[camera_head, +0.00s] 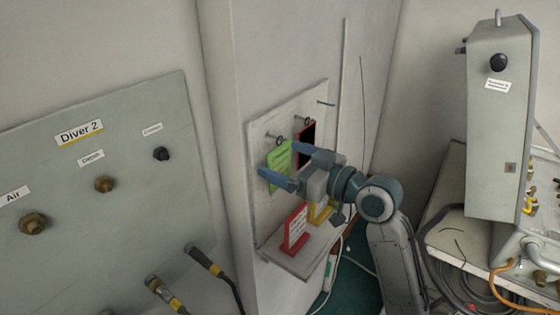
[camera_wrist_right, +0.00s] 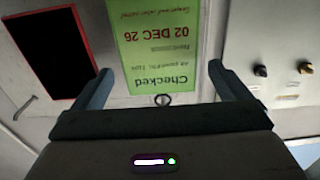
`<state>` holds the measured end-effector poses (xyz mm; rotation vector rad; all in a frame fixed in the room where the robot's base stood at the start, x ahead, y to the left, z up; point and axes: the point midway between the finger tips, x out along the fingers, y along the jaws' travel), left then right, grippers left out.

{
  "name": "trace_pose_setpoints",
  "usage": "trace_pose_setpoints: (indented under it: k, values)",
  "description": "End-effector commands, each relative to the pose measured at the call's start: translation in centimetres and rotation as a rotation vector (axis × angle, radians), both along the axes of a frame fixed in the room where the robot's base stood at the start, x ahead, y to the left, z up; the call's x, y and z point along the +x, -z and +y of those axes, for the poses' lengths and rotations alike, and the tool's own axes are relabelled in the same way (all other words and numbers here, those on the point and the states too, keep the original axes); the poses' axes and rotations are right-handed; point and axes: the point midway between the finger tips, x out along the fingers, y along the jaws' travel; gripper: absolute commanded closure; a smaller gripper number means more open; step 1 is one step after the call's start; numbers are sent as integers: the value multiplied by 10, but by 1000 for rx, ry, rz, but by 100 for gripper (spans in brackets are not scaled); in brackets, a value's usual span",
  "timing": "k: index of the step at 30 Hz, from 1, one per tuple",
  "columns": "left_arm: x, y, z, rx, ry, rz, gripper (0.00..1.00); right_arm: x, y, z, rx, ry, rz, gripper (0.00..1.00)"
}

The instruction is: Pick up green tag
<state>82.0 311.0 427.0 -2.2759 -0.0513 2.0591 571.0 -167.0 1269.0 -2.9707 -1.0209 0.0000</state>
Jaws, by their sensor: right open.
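The green tag (camera_head: 280,153) hangs on a pale board on the wall. It also fills the upper middle of the right wrist view (camera_wrist_right: 152,45), upside down, with "Checked" and "02 DEC 26" printed on it. A small ring shows at its "Checked" end. My right gripper (camera_head: 277,159) is open in front of the tag. In the right wrist view its two fingers (camera_wrist_right: 160,70) stand on either side of the tag, with gaps to it. Nothing is held. Whether the fingertips reach the tag's depth I cannot tell. My left gripper is not in view.
A red-framed black tag (camera_head: 307,132) hangs beside the green one. Red (camera_head: 296,229) and yellow (camera_head: 319,213) stands sit on the ledge (camera_head: 295,262) below. The Diver 2 panel (camera_head: 110,230) is at left, a grey box (camera_head: 497,130) at right.

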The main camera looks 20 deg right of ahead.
Motion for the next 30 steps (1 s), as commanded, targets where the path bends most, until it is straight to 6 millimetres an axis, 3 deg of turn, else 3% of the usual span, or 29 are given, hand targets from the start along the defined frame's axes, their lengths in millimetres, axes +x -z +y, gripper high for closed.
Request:
trace_pose_setpoints:
  k: [11,18,30]
  values:
    - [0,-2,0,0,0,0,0,3,0,3,0,0,0,4]
    - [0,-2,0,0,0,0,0,3,0,3,0,0,0,51]
    - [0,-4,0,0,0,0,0,5,-2,1,-1,2,-1,52]
